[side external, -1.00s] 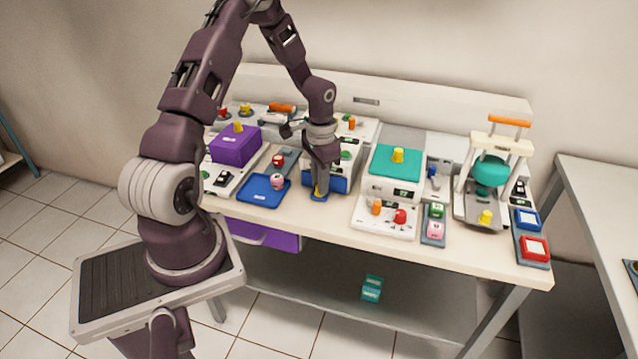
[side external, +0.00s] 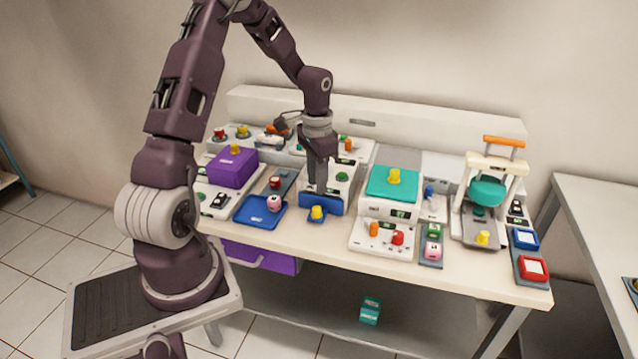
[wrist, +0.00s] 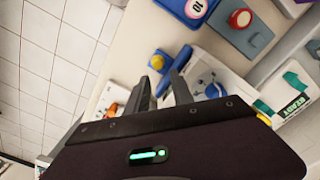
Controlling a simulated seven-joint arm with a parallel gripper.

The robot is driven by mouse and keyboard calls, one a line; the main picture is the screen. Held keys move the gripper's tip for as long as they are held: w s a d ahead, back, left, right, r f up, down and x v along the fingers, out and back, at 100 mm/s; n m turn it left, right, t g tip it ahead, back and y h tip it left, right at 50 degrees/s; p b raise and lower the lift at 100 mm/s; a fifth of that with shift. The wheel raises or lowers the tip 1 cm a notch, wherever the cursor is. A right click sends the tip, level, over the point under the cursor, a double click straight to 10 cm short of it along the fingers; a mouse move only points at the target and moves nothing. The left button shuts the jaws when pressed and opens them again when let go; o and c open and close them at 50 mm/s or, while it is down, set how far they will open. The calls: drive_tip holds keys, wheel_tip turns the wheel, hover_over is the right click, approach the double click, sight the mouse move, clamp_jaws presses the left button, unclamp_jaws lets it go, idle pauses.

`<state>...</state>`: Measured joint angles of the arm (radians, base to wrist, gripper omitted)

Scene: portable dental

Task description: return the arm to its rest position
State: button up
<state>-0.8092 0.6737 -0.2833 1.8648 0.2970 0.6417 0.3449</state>
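My gripper (side external: 318,190) points down in front of the white unit with the blue front tray (side external: 335,206). It is above and just behind a yellow knob on a small blue base (side external: 316,213). In the wrist view my gripper's two grey fingers (wrist: 163,80) stand apart with nothing held between them. The yellow knob (wrist: 157,62) shows beyond the fingertips, clear of them. My arm is raised and bent over the bench.
The workbench (side external: 290,238) is crowded. A purple box (side external: 232,168) and a blue tray (side external: 252,213) are left of my gripper. A teal-topped unit (side external: 392,185) and a teal press (side external: 487,192) are to the right. Free room is above the bench.

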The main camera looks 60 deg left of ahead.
drive_tip(key=s+d+r+t+y, duration=0.1)
drive_tip(key=s+d+r, duration=0.1)
drive_tip(key=d+r, duration=0.7)
drive_tip(key=s+d+r+t, duration=0.2)
drive_tip(key=s+d+r, duration=0.4)
drive_tip(key=s+d, duration=0.1)
drive_tip(key=s+d+r+t+h, duration=0.1)
drive_tip(key=s+d+r, duration=0.4)
drive_tip(key=s, duration=0.5)
drive_tip(key=shift+d+r+t, duration=0.4)
drive_tip(key=shift+d+t, duration=0.4)
drive_tip(key=shift+d, duration=0.15)
drive_tip(key=shift+w, duration=0.1)
